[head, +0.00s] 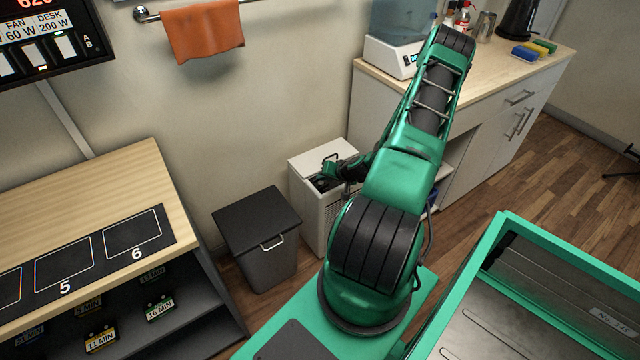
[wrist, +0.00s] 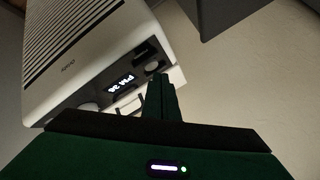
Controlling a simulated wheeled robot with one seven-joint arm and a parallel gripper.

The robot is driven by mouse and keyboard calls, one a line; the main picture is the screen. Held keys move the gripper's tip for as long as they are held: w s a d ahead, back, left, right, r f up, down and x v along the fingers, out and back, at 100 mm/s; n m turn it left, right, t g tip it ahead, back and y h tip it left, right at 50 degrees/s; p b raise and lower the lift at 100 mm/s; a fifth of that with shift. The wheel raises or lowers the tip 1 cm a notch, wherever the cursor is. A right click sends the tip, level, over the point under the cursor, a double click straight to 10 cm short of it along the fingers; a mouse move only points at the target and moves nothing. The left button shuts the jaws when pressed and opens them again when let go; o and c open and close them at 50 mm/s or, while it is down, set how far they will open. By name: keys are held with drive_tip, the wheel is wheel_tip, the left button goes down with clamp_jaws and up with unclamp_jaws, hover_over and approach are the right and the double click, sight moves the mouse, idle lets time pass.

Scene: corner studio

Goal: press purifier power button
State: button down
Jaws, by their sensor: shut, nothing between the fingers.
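The purifier (head: 309,208) is a white box standing on the floor between the dark bin and the counter. In the wrist view the purifier (wrist: 85,35) shows dark grille slots and a dark panel with a lit display (wrist: 125,84) that seems to read "PM 28". A round button (wrist: 152,67) sits beside the display, and a larger pale round control (wrist: 88,107) sits at the other end. My gripper (wrist: 156,80) is shut and empty, its fingertips close to the small round button. I cannot tell whether they touch. In the head view my gripper (head: 324,183) is over the purifier's top, partly hidden.
A dark lidded bin (head: 258,235) stands left of the purifier. A counter (head: 480,75) with a water dispenser (head: 395,55) is at the right. A wooden shelf unit (head: 90,205) is at the left. An orange towel (head: 203,30) hangs on the wall.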

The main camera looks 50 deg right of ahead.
drive_tip(key=shift+f, duration=0.1)
idle(0.3)
drive_tip(key=shift+f, duration=0.3)
drive_tip(key=shift+f, duration=0.1)
idle(0.4)
drive_tip(key=shift+r, duration=0.6)
wheel_tip(320, 180, up, 6)
idle(0.7)
idle(0.5)
